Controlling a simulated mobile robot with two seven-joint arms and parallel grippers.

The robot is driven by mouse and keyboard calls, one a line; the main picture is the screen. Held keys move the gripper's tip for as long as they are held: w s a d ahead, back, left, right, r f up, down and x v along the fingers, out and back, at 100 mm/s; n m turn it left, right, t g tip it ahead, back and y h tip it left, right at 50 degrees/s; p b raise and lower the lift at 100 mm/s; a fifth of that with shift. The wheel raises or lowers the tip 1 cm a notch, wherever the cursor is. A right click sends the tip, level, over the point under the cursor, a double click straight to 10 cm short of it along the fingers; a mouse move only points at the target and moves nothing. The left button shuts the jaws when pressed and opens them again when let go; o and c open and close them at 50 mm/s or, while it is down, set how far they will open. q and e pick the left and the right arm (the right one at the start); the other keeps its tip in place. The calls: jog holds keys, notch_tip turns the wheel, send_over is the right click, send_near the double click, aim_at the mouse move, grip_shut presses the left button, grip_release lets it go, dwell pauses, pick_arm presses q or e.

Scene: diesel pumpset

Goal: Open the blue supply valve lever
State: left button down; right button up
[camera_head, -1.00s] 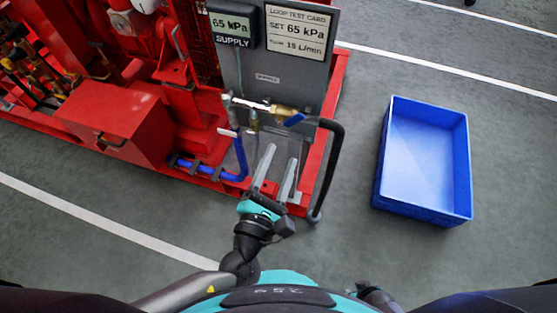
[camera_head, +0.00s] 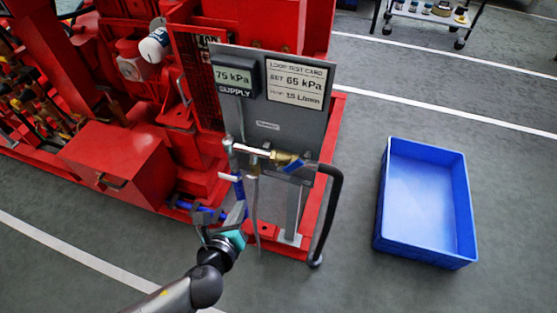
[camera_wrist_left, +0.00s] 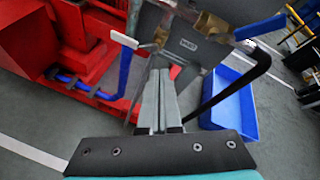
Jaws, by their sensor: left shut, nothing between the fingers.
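The blue valve lever (camera_head: 293,166) sits at the right end of the brass valve (camera_head: 282,157), in front of the grey panel. In the left wrist view the lever (camera_wrist_left: 262,27) is at the upper right, reaching right from the brass body (camera_wrist_left: 212,25). My left gripper (camera_head: 239,208) is shut and empty, below and left of the lever and apart from it. In the left wrist view its fingers (camera_wrist_left: 160,76) are together and point up toward the pipework. The supply display (camera_head: 233,78) reads 75 kPa; the card (camera_head: 297,84) says SET 65 kPa. My right gripper is out of view.
A black hose (camera_head: 331,205) curves down right of the valve. Blue piping (camera_head: 203,214) and a red box (camera_head: 117,170) lie to the left. A blue crate (camera_head: 380,205) stands on the floor at right. Open floor lies between the crate and the red frame.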

pick_arm(q)
jog(key=w+a+r+n+g+h+p, duration=0.1)
jog(key=w+r+n+g+h, duration=0.2)
jog(key=r+n, duration=0.95)
jog(key=a+r+n+g+h+p, duration=0.1)
jog(key=r+n+g+h, duration=0.35)
jog(key=n, duration=1.75)
jog(key=t+h, duration=0.1)
jog(key=t, duration=0.1)
send_near(289, 166)
jog(key=r+x, duration=0.1)
jog(key=x, duration=0.5)
jog(key=shift+w+d, duration=0.35)
jog(key=shift+w, duration=0.25)
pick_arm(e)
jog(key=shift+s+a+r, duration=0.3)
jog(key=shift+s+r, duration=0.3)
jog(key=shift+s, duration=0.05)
